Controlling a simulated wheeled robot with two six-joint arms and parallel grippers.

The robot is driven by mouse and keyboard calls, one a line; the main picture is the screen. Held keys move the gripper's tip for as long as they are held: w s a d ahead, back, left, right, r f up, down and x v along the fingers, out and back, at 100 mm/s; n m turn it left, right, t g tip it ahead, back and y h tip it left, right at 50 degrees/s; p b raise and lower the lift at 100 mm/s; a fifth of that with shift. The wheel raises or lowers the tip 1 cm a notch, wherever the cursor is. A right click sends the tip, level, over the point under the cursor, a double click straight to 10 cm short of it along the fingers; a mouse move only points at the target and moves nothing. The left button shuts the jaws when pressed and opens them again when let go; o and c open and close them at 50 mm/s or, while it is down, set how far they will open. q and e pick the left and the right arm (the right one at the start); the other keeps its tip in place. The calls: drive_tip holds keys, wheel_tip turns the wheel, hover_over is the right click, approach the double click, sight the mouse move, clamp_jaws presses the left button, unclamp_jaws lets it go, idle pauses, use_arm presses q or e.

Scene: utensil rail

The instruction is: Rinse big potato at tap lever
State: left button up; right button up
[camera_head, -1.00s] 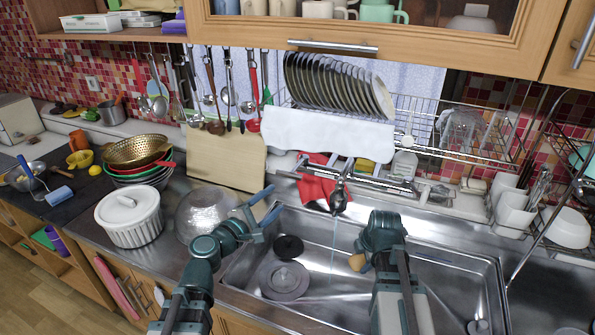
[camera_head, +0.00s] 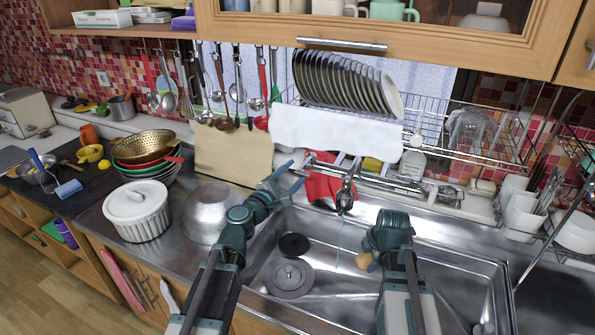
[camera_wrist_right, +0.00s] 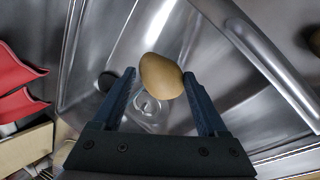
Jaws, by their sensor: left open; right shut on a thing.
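The potato (camera_head: 363,261) is tan and sits in the jaws of my right gripper (camera_head: 369,263), over the sink (camera_head: 430,250). In the right wrist view the potato (camera_wrist_right: 160,74) lies between the fingertips of the right gripper (camera_wrist_right: 159,82). The tap (camera_head: 345,196) stands behind the sink, with a thin pale stream of water (camera_head: 339,238) falling from it. The stream passes left of the potato in the head view; I see no clear contact. My left gripper (camera_head: 288,177) is open and empty, left of the tap. The tap lever is hard to make out.
A grey lid-like disc (camera_head: 290,277) and a black round piece (camera_head: 294,245) lie in the sink. A red cloth (camera_head: 322,185) is behind the tap. A dish rack (camera_head: 470,150) hangs above.

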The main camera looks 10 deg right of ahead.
sight(304, 164)
use_arm(q)
drive_tip(key=shift+x, duration=1.4)
clamp_jaws()
idle(0.5)
